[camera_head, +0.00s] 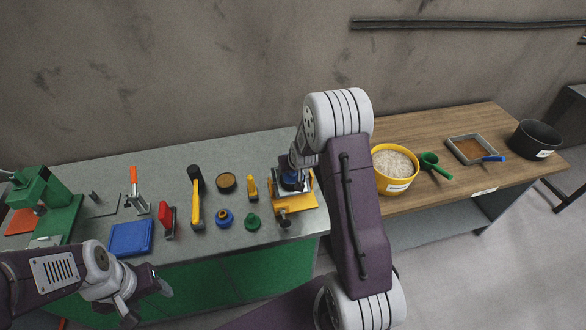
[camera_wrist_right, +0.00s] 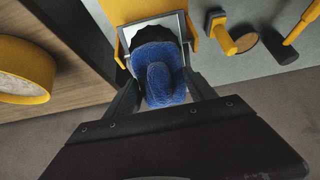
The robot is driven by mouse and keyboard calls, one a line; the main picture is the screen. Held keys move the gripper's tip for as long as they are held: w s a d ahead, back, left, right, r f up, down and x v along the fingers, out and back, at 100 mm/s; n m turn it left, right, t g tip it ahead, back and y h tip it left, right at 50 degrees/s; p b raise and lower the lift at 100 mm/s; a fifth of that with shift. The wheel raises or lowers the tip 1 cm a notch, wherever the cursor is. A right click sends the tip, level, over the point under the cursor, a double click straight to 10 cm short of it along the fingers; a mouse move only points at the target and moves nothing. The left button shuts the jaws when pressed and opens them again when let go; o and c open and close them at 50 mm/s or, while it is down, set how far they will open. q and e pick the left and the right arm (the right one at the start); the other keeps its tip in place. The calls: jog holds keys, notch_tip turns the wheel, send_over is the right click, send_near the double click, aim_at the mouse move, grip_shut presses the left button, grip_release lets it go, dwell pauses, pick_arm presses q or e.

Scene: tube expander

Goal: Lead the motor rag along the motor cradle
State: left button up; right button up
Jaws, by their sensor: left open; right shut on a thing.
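The motor rag is a blue fuzzy cloth (camera_wrist_right: 160,82), held between the fingers of my right gripper (camera_wrist_right: 162,92). A bit of it also shows in the head view (camera_head: 292,181). The motor cradle (camera_head: 307,201) is yellow with a pale metal plate, at the right end of the grey bench. In the right wrist view the cradle (camera_wrist_right: 124,43) lies just beyond the rag, with a dark rounded part on it. The rag overlaps that part; I cannot tell whether they touch. My left gripper (camera_head: 147,299) is open and empty in front of the bench.
The bench holds a green press (camera_head: 45,205), a blue tray (camera_head: 131,237), a red-handled tool (camera_head: 168,218), a yellow-and-black hammer (camera_head: 196,200) and small round parts. A wooden table at right carries a yellow tub (camera_head: 394,186), green scoop (camera_head: 432,162) and black bowl (camera_head: 535,139).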

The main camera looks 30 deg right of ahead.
jog(key=shift+w+d+r, duration=0.15)
jog(key=shift+w+r, duration=0.15)
dwell(0.4)
jog(key=s+a+f, duration=0.1)
jog(key=s+f, duration=0.2)
jog(key=s, duration=0.4)
dwell(0.4)
jog(key=shift+s+a, duration=0.1)
jog(key=shift+s, duration=0.05)
jog(key=shift+f, duration=0.1)
